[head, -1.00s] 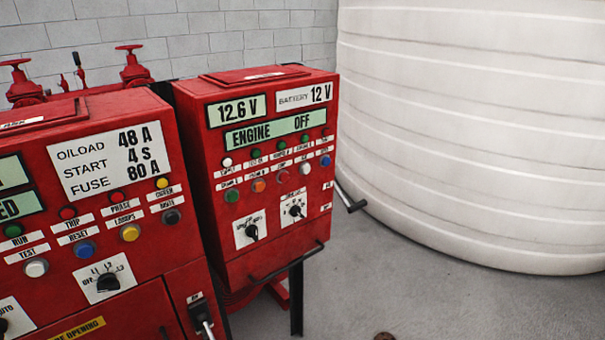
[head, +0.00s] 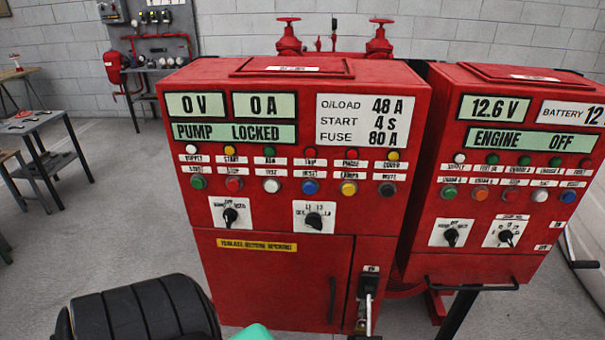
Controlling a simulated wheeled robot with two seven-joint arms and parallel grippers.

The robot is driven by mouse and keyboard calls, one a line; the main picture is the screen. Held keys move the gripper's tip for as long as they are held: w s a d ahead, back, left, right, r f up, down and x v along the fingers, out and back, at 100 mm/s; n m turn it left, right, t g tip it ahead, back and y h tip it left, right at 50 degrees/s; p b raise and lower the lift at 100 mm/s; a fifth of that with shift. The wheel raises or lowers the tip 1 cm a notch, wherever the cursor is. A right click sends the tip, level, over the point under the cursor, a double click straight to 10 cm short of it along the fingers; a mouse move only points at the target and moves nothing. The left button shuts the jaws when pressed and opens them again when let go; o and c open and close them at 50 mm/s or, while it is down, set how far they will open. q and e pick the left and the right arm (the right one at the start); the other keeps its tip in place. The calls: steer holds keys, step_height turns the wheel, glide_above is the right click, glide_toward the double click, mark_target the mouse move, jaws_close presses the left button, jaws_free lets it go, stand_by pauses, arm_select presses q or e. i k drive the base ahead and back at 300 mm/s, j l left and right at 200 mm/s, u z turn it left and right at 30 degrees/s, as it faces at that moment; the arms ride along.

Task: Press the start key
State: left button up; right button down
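The red electric pump panel (head: 320,222) stands in the middle of the head view. Its displays read 0 V, 0 A and PUMP LOCKED (head: 235,132). Below them is a row of lamps, then a row of push buttons with small labels above. The leftmost button is green (head: 198,182), and its label seems to read START, though it is very small. A red button (head: 234,183) is to its right, then white, blue, yellow and black ones. Two rotary switches, the left (head: 230,215) and the right (head: 314,220), sit below. Neither gripper is in view.
A second red panel (head: 485,240) on the right reads ENGINE OFF and has its own green button (head: 449,192). A handle (head: 367,290) sticks out at the first panel's lower right. Tables (head: 40,125) stand at left. The floor between is clear.

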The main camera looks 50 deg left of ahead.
mark_target(197, 183)
steer(key=u, duration=1.7)
